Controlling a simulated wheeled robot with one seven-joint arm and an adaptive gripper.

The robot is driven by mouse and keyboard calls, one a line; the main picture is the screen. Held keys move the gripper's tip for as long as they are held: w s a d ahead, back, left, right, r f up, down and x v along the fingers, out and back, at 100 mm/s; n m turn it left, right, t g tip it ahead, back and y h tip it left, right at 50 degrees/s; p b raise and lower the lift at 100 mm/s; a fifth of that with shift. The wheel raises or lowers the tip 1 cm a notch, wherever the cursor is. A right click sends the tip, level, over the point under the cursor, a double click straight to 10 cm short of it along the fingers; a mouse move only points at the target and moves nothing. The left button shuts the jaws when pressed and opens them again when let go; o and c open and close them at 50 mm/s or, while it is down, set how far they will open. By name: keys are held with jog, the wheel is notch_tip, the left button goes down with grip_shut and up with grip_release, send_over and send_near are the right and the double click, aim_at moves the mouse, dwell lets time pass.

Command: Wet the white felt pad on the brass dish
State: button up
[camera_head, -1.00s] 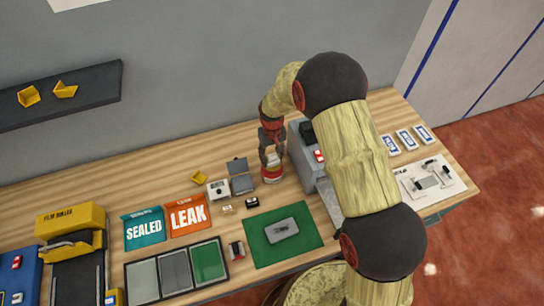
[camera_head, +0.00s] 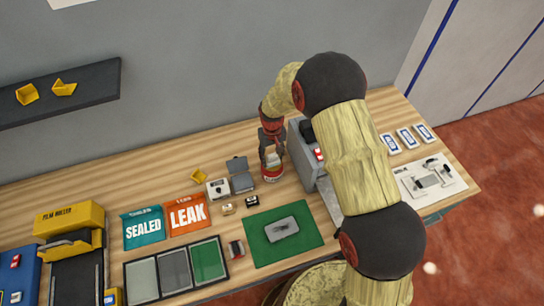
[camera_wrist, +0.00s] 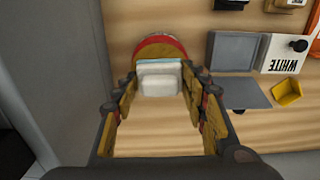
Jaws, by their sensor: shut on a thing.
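My gripper (camera_head: 270,157) points down over a round red vessel (camera_head: 272,174) on the bench; the wrist view shows the vessel's red rim and brownish middle (camera_wrist: 158,46). In the wrist view my gripper (camera_wrist: 160,85) is shut on a small white block (camera_wrist: 160,84) with a pale blue layer at its far edge. The block looks like the white felt pad, but I cannot be sure. It overlaps the vessel's near side in that view; whether they touch is unclear. I cannot tell whether the vessel is the brass dish.
A grey machine (camera_head: 305,155) stands close to the right of my gripper. To the left are a grey open case (camera_head: 242,183) and a card marked WHITE (camera_head: 217,188). A green mat (camera_head: 262,247) with a grey plate lies in front. SEALED (camera_head: 144,229) and LEAK (camera_head: 188,214) trays sit farther left.

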aim_at(272, 155)
dwell(0.6)
jog(key=shift+r+p, duration=1.8)
jog(key=shift+r, duration=1.75)
